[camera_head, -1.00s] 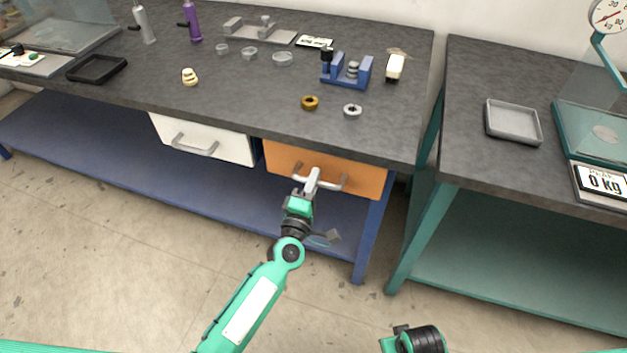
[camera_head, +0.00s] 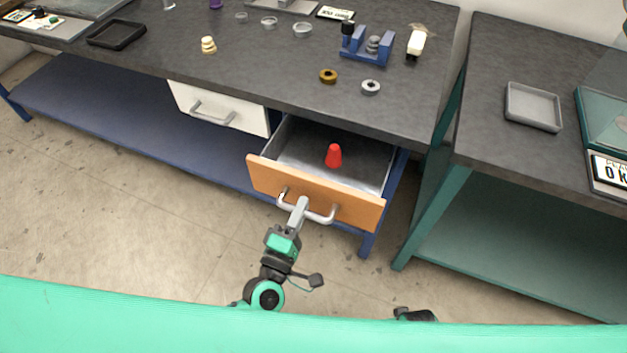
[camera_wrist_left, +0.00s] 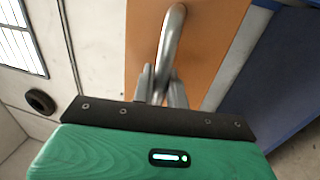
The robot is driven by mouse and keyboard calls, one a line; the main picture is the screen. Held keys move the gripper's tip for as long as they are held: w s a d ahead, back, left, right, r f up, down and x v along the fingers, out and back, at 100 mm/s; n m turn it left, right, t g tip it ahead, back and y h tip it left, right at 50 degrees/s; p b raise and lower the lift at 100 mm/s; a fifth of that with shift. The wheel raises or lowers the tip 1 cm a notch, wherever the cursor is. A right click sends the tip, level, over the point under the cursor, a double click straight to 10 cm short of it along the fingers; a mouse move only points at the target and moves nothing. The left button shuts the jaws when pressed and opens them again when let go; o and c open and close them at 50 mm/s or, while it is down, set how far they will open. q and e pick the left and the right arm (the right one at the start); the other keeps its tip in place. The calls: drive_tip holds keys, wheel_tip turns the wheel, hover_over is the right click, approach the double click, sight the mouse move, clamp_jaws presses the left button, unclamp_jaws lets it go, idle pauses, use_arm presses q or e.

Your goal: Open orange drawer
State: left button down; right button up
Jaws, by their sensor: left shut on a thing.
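The orange drawer (camera_head: 345,205) is pulled out from under the dark worktop, with its grey inside showing. A red cone-shaped thing (camera_head: 334,155) stands inside it. A curved metal handle (camera_head: 320,216) is on its front. My left gripper (camera_head: 299,209) is shut on this handle near its middle. In the left wrist view, the fingers of my left gripper (camera_wrist_left: 162,84) close around the handle (camera_wrist_left: 171,40), with the orange front (camera_wrist_left: 205,40) behind. My right gripper is not clearly in view; only a dark arm part shows at the bottom.
A closed white drawer (camera_head: 218,108) is left of the orange one. The worktop (camera_head: 250,65) holds a blue fixture (camera_head: 368,50), rings and a black tray (camera_head: 117,35). A teal-framed table with a grey tray (camera_head: 533,107) stands to the right. Floor in front is clear.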

use_arm(q)
drive_tip(key=r+v, duration=0.2)
drive_tip(key=v, duration=0.9)
drive_tip(key=shift+s+a, duration=0.2)
drive_tip(key=shift+s, duration=0.3)
drive_tip(key=c, duration=1.5)
unclamp_jaws()
